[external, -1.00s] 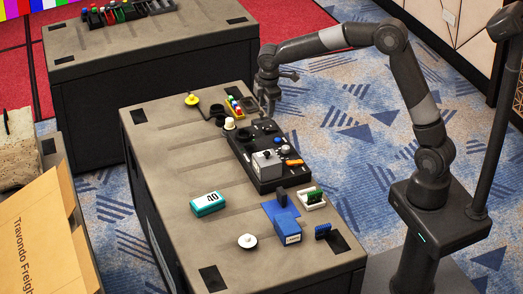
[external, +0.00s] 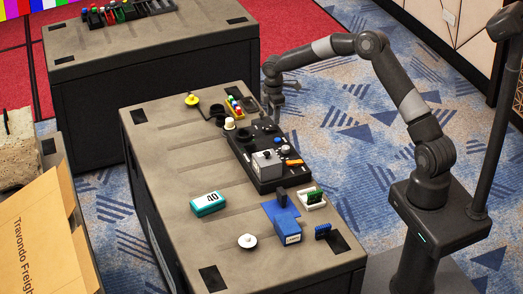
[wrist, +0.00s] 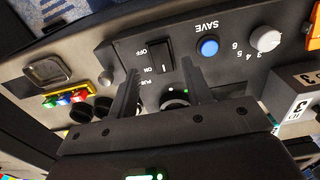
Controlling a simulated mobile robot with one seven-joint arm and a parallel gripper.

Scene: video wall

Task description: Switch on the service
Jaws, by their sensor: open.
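A black rocker switch (wrist: 165,54) with ON and OFF labels sits on a dark control panel (wrist: 108,48) in the wrist view. The labels read upside down there. I cannot tell which way the rocker is pressed. My gripper (wrist: 160,68) is open and empty, with one finger to each side of the switch in this view. A round black knob with a white dot (wrist: 175,98) is partly hidden behind my gripper. In the external view my gripper (external: 275,103) points down by the table's right edge, near the far end of the panel (external: 240,152).
A blue SAVE button (wrist: 208,47) and a numbered white dial (wrist: 266,38) are on the panel. A grey box with a black knob (external: 266,163) stands at its near end. The table (external: 165,170) also holds a teal 40 block (external: 207,204) and blue parts (external: 292,232).

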